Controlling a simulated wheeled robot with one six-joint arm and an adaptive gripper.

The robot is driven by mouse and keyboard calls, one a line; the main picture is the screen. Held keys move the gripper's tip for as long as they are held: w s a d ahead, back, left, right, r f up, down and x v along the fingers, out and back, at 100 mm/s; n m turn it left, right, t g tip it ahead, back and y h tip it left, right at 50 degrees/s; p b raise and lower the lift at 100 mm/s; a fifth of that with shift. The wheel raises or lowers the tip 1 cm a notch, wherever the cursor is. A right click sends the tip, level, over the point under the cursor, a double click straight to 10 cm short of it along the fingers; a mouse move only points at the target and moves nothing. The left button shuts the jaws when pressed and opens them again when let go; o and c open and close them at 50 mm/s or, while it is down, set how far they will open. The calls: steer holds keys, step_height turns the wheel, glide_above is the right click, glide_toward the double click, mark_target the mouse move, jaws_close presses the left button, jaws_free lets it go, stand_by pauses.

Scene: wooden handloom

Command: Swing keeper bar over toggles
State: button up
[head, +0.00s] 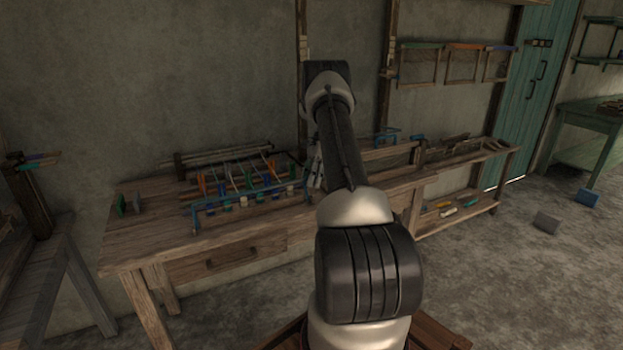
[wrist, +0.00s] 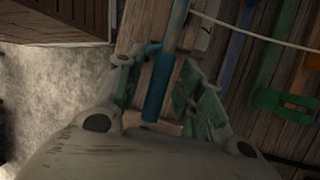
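A long blue bar (head: 240,205), which looks like the keeper bar, runs along the front of the toggle rack on the workbench. Several coloured upright pieces, apparently the toggles (head: 227,187), stand behind it in orange, green and blue. In the wrist view, a blue grip on a grey rod (wrist: 158,88) lies between the fingers of my gripper (wrist: 155,98). The fingers are spread, with wood showing between the left finger and the grip; contact on the right side is unclear. In the head view, my arm mostly hides my gripper at the rack's right end.
The workbench (head: 150,240) has a drawer below, and small green and grey blocks stand at its left end. A green bracket-shaped piece (wrist: 285,103) and a pale cord lie right of my gripper in the wrist view. A lower shelf (head: 470,220) holds small coloured items.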

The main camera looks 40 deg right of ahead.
steer(key=v, duration=1.2)
